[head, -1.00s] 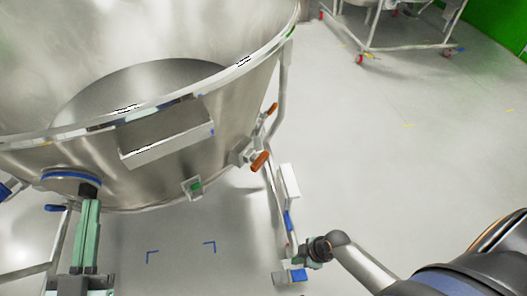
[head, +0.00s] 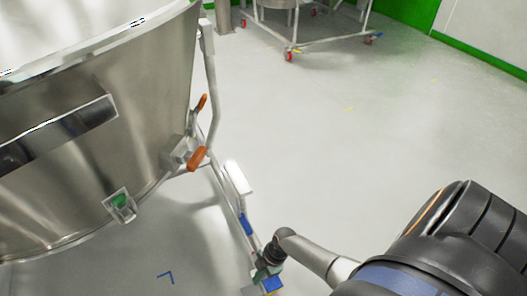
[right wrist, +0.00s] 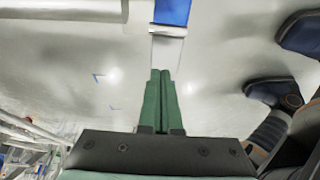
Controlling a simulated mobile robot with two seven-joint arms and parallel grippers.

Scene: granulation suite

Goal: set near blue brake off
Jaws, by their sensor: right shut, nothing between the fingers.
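A large steel vessel (head: 140,70) stands at the left of the head view on a wheeled tubular frame (head: 222,190). A blue brake piece (head: 272,285) shows low on the frame at the bottom edge of the head view, partly cut off. My right gripper (head: 264,272) is right by it. In the right wrist view the green fingers (right wrist: 160,76) are shut and empty. Their tips lie just below a grey plate (right wrist: 168,45) that ends a blue bar (right wrist: 172,12). I cannot tell whether they touch. My left gripper is out of view.
A second blue piece (head: 247,224) sits higher on the frame leg, below a white box (head: 238,178). Orange handles (head: 197,158) stick out from the vessel. Another wheeled frame (head: 300,30) stands at the back. The floor to the right is clear.

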